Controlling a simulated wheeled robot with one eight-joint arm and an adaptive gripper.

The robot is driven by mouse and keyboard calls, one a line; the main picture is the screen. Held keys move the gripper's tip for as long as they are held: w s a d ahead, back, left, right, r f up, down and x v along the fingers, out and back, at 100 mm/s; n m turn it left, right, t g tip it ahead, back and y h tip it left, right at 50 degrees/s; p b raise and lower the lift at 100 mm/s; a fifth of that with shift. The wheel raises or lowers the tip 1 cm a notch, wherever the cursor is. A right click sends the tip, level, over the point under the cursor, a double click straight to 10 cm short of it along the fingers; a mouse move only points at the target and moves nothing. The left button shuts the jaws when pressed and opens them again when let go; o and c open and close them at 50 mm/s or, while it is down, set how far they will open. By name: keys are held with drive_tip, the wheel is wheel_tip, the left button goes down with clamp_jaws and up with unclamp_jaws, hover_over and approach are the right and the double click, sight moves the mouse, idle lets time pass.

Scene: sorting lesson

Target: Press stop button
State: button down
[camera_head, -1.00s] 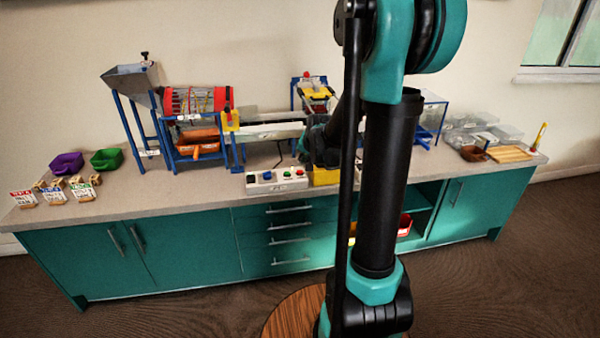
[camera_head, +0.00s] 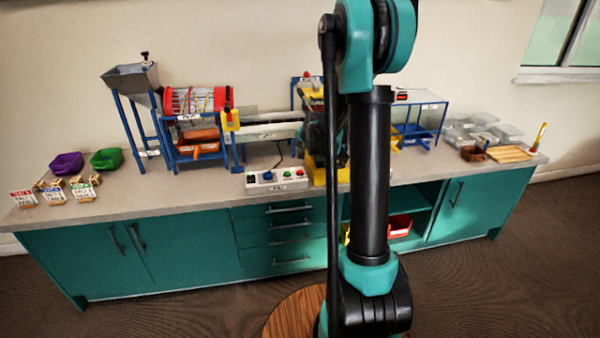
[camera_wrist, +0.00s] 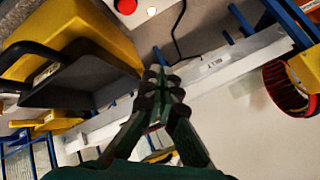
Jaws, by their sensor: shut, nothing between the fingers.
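The control box (camera_head: 277,181) is a pale box with coloured buttons at the front middle of the counter. Its red button (camera_head: 286,173) is toward the right end; a red button also shows at the top edge of the wrist view (camera_wrist: 126,6), with most of the box cut off. My gripper (camera_wrist: 160,82) is shut and empty, its fingertips together in the middle of the wrist view. It is apart from the red button. In the head view my arm mostly hides the gripper. I cannot read the button labels.
A yellow piece with a grey top and black handle (camera_wrist: 95,72) stands left of my gripper in the wrist view. A pale labelled belt (camera_wrist: 215,66) and a red drum (camera_wrist: 285,90) lie to the right. A black cable (camera_wrist: 178,35) runs near the box.

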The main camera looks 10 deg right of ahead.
sight(301, 172)
drive_tip(key=shift+f, duration=4.25)
drive_tip(key=shift+f, duration=0.1)
drive_tip(key=shift+f, duration=0.3)
drive_tip(key=shift+f, duration=0.4)
drive_tip(key=shift+r, duration=0.85)
drive_tip(key=shift+r, duration=2.5)
